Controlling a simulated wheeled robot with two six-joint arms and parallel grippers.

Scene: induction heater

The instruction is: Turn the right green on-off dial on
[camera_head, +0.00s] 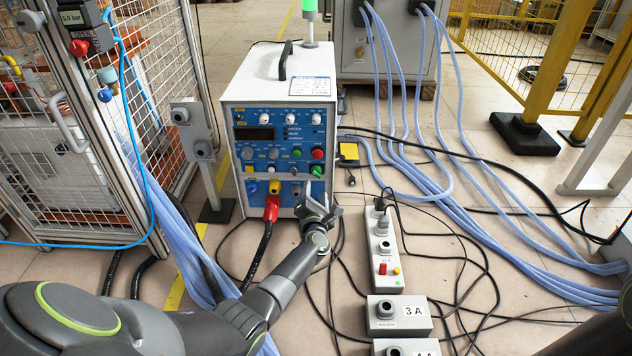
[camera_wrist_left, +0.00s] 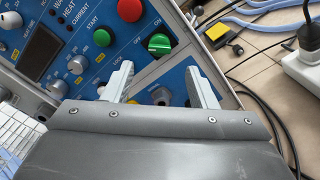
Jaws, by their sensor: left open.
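The induction heater (camera_head: 279,130) is a white box with a blue front panel. The green on-off dial (camera_head: 316,170) is at the panel's lower right, below a red button (camera_head: 317,154). In the left wrist view the green dial (camera_wrist_left: 159,45) shows near the top middle, with ON and OFF lettering beside it. My left gripper (camera_head: 320,203) is in front of the lower right of the panel, just below the dial. In the left wrist view its two fingers (camera_wrist_left: 161,72) are apart and empty, with the dial beyond the gap between their tips. My right gripper is in neither view.
A red plug (camera_head: 272,207) with a black cable sits at the panel's bottom, left of my gripper. A power strip (camera_head: 382,253) and grey switch boxes (camera_head: 399,316) lie on the floor to the right among loose cables. A wire cage (camera_head: 165,90) stands left.

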